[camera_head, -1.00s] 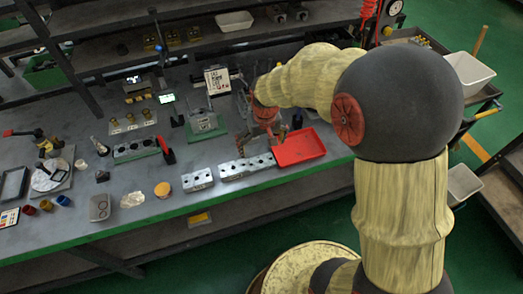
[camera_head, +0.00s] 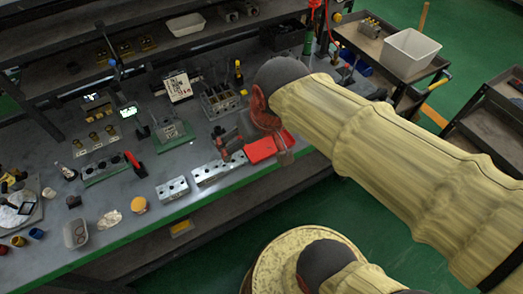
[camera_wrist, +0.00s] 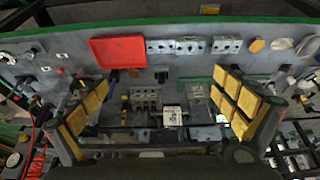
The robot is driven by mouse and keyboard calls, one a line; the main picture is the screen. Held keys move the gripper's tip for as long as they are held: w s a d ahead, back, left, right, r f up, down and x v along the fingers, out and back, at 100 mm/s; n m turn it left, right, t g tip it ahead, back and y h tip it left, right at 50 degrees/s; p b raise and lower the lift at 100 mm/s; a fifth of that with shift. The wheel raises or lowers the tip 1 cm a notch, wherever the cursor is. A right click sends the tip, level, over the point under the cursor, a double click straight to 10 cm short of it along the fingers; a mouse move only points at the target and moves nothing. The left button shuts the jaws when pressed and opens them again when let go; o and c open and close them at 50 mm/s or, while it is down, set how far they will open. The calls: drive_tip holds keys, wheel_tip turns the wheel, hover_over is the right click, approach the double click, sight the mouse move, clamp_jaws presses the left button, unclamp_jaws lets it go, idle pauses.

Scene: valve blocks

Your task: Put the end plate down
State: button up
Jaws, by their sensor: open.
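My gripper (camera_wrist: 160,82) is open in the wrist view, its yellow-padded fingers wide apart with nothing held between them. In the head view my gripper (camera_head: 252,143) is over the bench beside the red tray, partly hidden by my arm. A row of silver valve blocks (camera_head: 219,171) lies along the bench's front edge, left of the red tray (camera_head: 262,149); the row also shows in the wrist view (camera_wrist: 180,46). A separate silver block (camera_head: 173,188) lies left of the row. I cannot single out the end plate with certainty.
Behind are a rack of cylinders (camera_head: 220,101), a sign (camera_head: 178,86) and a green-based fixture (camera_head: 172,131). An orange disc (camera_head: 139,205) and a clear tray (camera_head: 76,233) lie left along the front. A white bin (camera_head: 410,50) stands on a cart at right.

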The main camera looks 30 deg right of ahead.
drive_tip(key=shift+t, duration=0.5)
drive_tip(key=s, duration=0.2)
drive_tip(key=s+r, duration=0.1)
drive_tip(key=s, duration=0.2)
drive_tip(key=shift+s, duration=0.1)
